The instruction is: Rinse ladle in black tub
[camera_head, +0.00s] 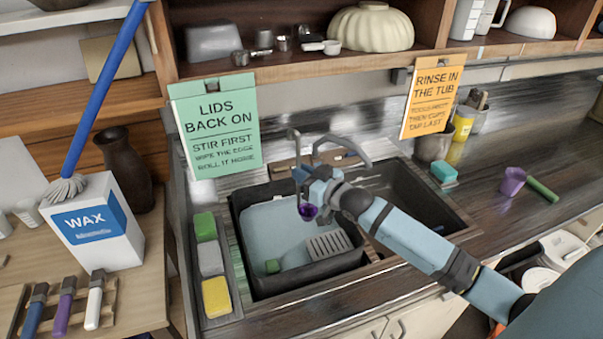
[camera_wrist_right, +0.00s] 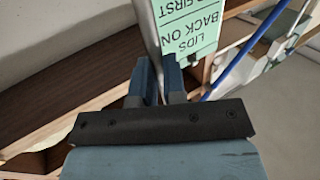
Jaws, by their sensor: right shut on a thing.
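The black tub (camera_head: 252,272) sits in the sink and holds pale bluish water (camera_head: 280,228). My right gripper (camera_head: 310,180) is above the tub, shut on the thin grey handle of the ladle (camera_head: 294,146). The grey handle also shows between the fingers in the right wrist view (camera_wrist_right: 149,30). A small dark purple bowl end (camera_head: 307,212) hangs just under the fingers, over the tub; I cannot tell whether it touches the water. My left gripper is not in view.
A slotted pale piece (camera_head: 330,245) and a green item lie in the tub. A faucet (camera_head: 345,143) arches behind my gripper. Sponges (camera_head: 215,297) line the left edge. A purple scoop (camera_head: 513,180) lies on the right counter. A wax box (camera_head: 95,225) stands left.

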